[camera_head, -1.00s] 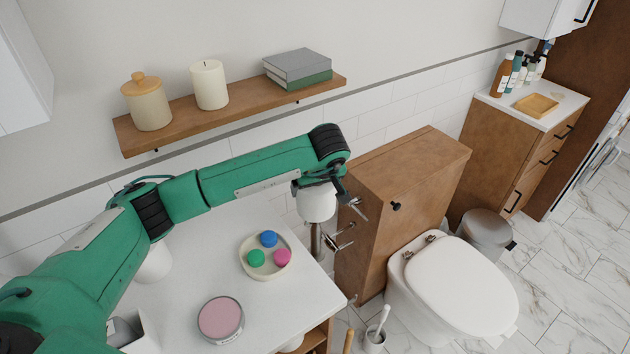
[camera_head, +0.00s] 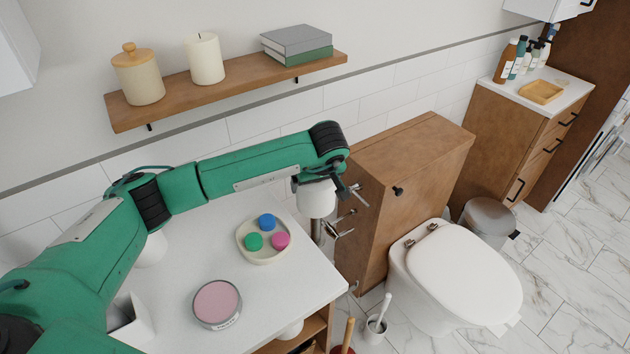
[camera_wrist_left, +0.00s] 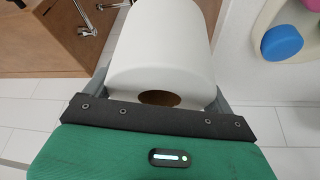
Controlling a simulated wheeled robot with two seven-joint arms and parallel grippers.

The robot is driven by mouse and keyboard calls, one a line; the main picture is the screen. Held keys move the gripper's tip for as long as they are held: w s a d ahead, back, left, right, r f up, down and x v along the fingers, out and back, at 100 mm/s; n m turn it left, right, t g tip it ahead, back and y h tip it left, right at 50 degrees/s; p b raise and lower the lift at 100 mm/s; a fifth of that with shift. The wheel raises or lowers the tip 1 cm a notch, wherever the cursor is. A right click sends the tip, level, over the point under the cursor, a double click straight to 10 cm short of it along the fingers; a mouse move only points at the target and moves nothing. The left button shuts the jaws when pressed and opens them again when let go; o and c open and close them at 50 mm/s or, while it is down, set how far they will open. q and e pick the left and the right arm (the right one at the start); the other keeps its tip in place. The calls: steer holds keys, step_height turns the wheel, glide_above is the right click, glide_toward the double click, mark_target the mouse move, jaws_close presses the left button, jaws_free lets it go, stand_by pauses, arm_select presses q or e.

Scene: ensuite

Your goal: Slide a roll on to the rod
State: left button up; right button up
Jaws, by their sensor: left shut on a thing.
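A white roll (camera_head: 316,199) is in my left gripper (camera_head: 318,184), beside the right edge of the white counter. In the left wrist view the roll (camera_wrist_left: 160,45) lies between the two fingers, and the dark opening of its core faces the camera. Metal fittings (camera_head: 340,228) show beside the brown cistern cabinet, just right of and below the roll; chrome parts (camera_wrist_left: 88,18) also show at the upper left of the wrist view. Which piece is the rod I cannot tell. The roll is not seen around any rod. My right gripper is out of view.
The counter (camera_head: 185,255) bears a dish (camera_head: 264,257) with three coloured pieces and a pink-topped tin (camera_head: 217,303). The brown cabinet (camera_head: 420,160) and toilet (camera_head: 455,270) stand to the right. A wall shelf (camera_head: 225,85) is above the arm. A toilet brush (camera_head: 378,322) stands on the floor.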

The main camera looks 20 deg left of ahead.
arm_select(q)
steer(key=o, duration=0.8)
steer(key=shift+o, duration=0.2)
steer(key=shift+r, duration=0.1)
steer(key=b+v, duration=0.3)
steer(key=v, duration=1)
steer(key=shift+s+d+r, duration=0.15)
steer(key=shift+r, duration=0.15)
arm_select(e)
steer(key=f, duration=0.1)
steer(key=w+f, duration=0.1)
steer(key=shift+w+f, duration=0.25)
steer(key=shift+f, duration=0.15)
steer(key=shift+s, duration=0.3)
